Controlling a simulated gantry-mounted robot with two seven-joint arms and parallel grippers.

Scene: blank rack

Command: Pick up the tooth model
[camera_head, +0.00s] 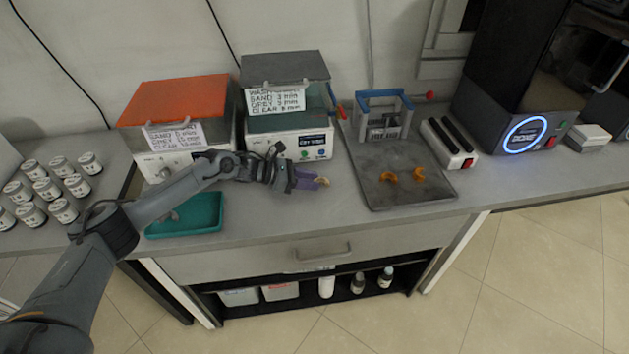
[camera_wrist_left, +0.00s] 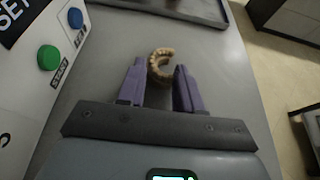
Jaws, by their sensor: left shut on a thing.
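The beige, arch-shaped tooth model (camera_head: 325,182) is at the tips of my left gripper (camera_head: 314,180), over the counter in front of the white machines. In the left wrist view the tooth model (camera_wrist_left: 157,62) sits between the ends of the two purple fingers of the left gripper (camera_wrist_left: 160,80), which is shut on it. I cannot tell how far it is above the counter. Two orange arch pieces (camera_head: 388,177) (camera_head: 418,174) lie on a grey tray (camera_head: 408,198) to the right. My right gripper is not in view.
A teal tray (camera_head: 190,226) lies below my left forearm. An orange-lidded machine (camera_head: 172,105) and a grey-lidded one (camera_head: 284,70) stand behind. A blue-topped frame (camera_head: 382,112) is on the grey tray. Several white jars (camera_head: 47,187) stand at far left.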

